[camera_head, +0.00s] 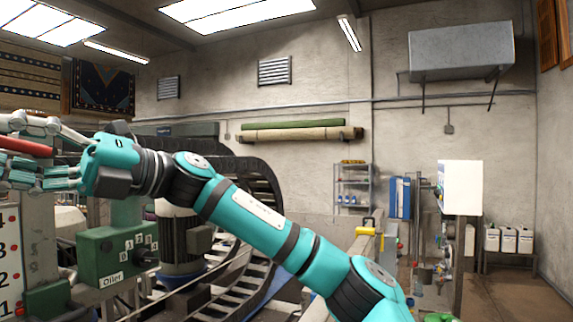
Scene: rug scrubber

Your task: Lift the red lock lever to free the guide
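The red lock lever (25,147) shows as a red bar at the far left edge, and its left end is cut off. My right arm comes in from the lower right and reaches across to it. The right gripper (45,175) is at the left edge, with teal finger parts just below the red bar. Pale grey links (40,124) lie just above the bar. I cannot tell whether the fingers touch the lever or how far apart they are. The guide cannot be made out. My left gripper is not in view.
A green control box (115,255) labelled "Oiler" with a dial stands below the gripper. A numbered plate (10,260) is at the lower left. A grey motor (183,235) and a black curved cable track (265,190) stand behind the arm. Shelves stand at the back.

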